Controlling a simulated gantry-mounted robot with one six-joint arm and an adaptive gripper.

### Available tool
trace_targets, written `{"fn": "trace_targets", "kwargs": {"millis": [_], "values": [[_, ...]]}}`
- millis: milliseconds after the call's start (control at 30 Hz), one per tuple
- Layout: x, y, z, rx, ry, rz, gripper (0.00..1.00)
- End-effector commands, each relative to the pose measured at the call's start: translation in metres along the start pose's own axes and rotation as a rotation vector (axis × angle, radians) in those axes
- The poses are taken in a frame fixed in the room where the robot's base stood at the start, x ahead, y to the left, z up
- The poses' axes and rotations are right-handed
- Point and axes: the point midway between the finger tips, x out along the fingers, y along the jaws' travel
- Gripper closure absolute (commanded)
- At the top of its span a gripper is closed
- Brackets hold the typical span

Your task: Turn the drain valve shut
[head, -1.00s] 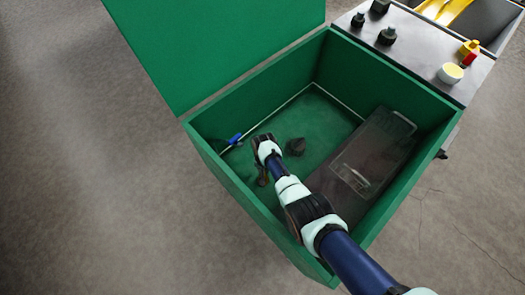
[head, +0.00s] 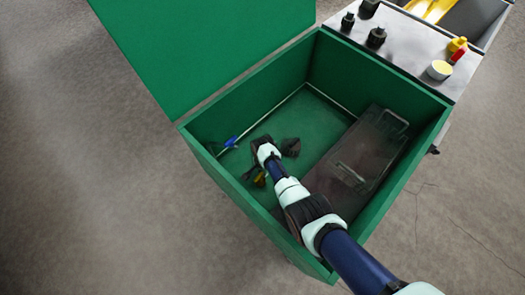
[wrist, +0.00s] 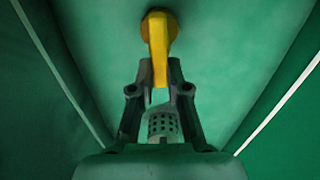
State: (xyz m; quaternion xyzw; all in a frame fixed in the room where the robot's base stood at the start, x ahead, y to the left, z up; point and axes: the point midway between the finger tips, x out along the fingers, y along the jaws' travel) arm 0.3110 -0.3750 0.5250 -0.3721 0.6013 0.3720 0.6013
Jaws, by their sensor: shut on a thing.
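The drain valve's yellow handle (wrist: 159,42) runs down from a rounded yellow hub against the green wall in the wrist view. My gripper (wrist: 160,74) has a dark finger on each side of the handle's lower end and is shut on it.
A blue-ended rod (head: 231,142) and a dark lump (head: 291,147) are near the gripper. A dark translucent case (head: 372,150) fills the bin's right side. The bin walls surround my arm.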

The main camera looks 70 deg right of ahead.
Motion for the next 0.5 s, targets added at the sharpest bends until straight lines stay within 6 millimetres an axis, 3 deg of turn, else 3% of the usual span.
{"fn": "trace_targets", "kwargs": {"millis": [500], "values": [[0.0007,0.0012,0.0002,0.043,0.0,0.0,1.0]]}}
